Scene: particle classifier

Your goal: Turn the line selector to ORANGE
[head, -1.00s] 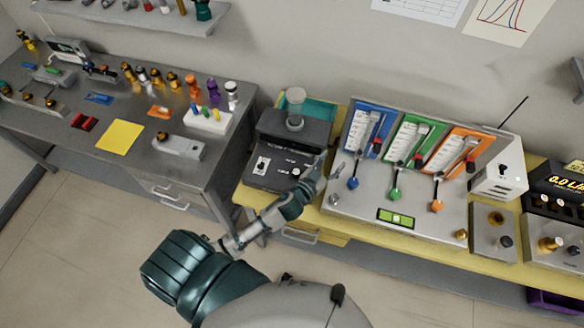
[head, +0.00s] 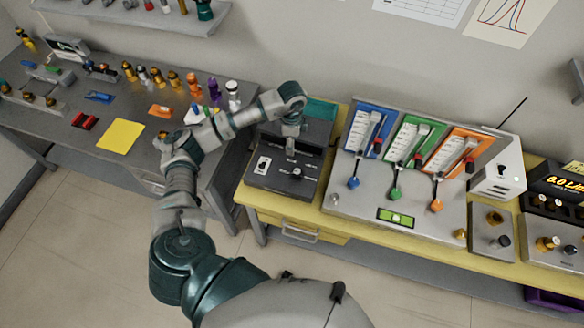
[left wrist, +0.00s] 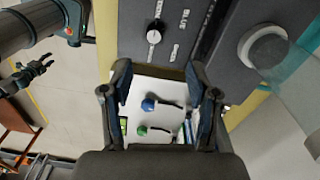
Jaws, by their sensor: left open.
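The dark selector box (head: 285,170) stands on the yellow bench, left of the lever panel. A small dark gripper (left wrist: 38,72), apparently my right, shows at the left edge there.
The lever panel (head: 350,195), with blue, green and orange levers, stands just right of the box. A grey cylinder (left wrist: 265,48) rises from the box's back part. A dark workbench (head: 70,135) with several coloured parts is at the left.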

